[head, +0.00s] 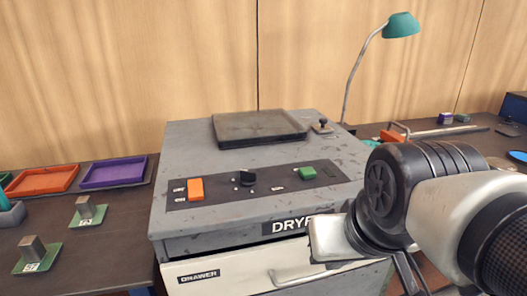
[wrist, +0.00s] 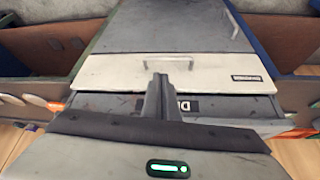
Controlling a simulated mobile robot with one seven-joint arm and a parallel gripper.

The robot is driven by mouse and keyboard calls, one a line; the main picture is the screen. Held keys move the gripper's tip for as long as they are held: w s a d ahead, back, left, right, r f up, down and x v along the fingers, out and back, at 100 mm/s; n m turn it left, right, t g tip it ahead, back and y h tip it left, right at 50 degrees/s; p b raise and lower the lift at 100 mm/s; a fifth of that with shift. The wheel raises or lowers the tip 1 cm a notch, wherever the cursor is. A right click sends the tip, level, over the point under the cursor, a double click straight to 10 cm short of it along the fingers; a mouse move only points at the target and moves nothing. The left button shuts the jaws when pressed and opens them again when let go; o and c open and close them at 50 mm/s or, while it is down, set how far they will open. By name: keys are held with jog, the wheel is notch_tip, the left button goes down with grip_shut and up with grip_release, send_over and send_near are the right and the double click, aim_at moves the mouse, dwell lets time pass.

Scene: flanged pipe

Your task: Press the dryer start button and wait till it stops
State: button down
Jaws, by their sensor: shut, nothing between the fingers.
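The dryer (head: 185,140) is a worn grey cabinet with a "DRYER" label on its front, partly covered by my arm. Its dark sloped panel (head: 265,182) carries an orange block-shaped control (head: 195,188) at left, a black knob (head: 247,177) in the middle and a green button (head: 306,172) at right. My gripper (wrist: 160,85) is shut and empty in the wrist view, in front of the dryer's face. Its fingertips do not show in the head view, and it appears apart from the panel controls.
A cream drawer front (head: 225,276) with a bar handle (head: 290,277) lies below the panel. A shallow dark tray (head: 258,125) sits on top of the dryer. Orange (head: 45,180) and purple (head: 115,172) trays stand left. A teal lamp (head: 402,25) rises behind at right.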

jog(key=w+d+r+n+g+h+p, duration=0.1)
jog(key=w+d+r+n+h+p, duration=0.3)
jog(key=r+p, duration=0.45)
notch_tip(320, 180, up, 8)
jog(key=f+n+t+h+p, duration=0.1)
jog(key=n+t+h+p, duration=0.1)
jog(key=n+p, duration=1.5)
send_over(304, 173)
jog(key=p, duration=0.3)
jog(key=m, duration=0.2)
jog(key=shift+r+m, duration=0.25)
jog(key=shift+m, duration=0.05)
jog(key=shift+f, duration=0.1)
notch_tip(304, 173, down, 8)
jog(key=b, duration=0.7)
jog(key=shift+f+b, duration=0.3)
jog(key=shift+b, duration=0.15)
jog(key=shift+f, duration=0.1)
jog(key=shift+f+b, duration=0.35)
jog(key=shift+b, duration=0.25)
